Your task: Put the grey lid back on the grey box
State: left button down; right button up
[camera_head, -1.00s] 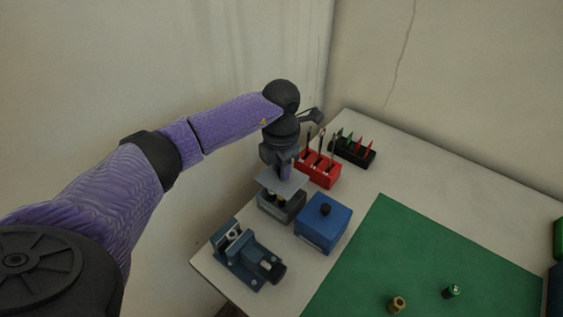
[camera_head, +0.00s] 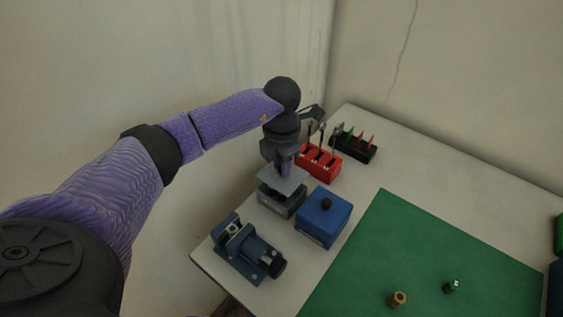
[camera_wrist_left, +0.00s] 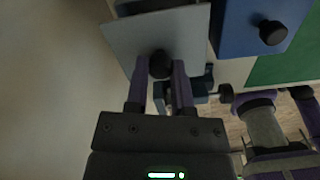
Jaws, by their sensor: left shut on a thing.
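The grey lid (camera_head: 283,181) is a thin, flat plate with a black knob (camera_wrist_left: 160,62). My left gripper (camera_head: 285,167) is shut on the knob, and the wrist view shows its two fingers on either side of it. The lid is over the grey box (camera_head: 281,205), a dark open-topped box on the table. It looks slightly turned relative to the box. The lid hides the box's opening, and I cannot tell whether the two touch.
A blue box with a black knob (camera_head: 323,217) stands close to the right of the grey box. A blue vise (camera_head: 245,250) is in front. A red rack (camera_head: 318,162) and a black rack (camera_head: 356,147) stand behind. The green mat (camera_head: 420,245) carries two small fittings.

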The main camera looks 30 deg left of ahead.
pick_arm(q)
jog(key=shift+f, duration=0.2)
dwell(0.5)
jog(key=shift+f+b, duration=1.55)
jog(key=shift+f, duration=0.45)
jog(key=shift+c, duration=2)
grip_release()
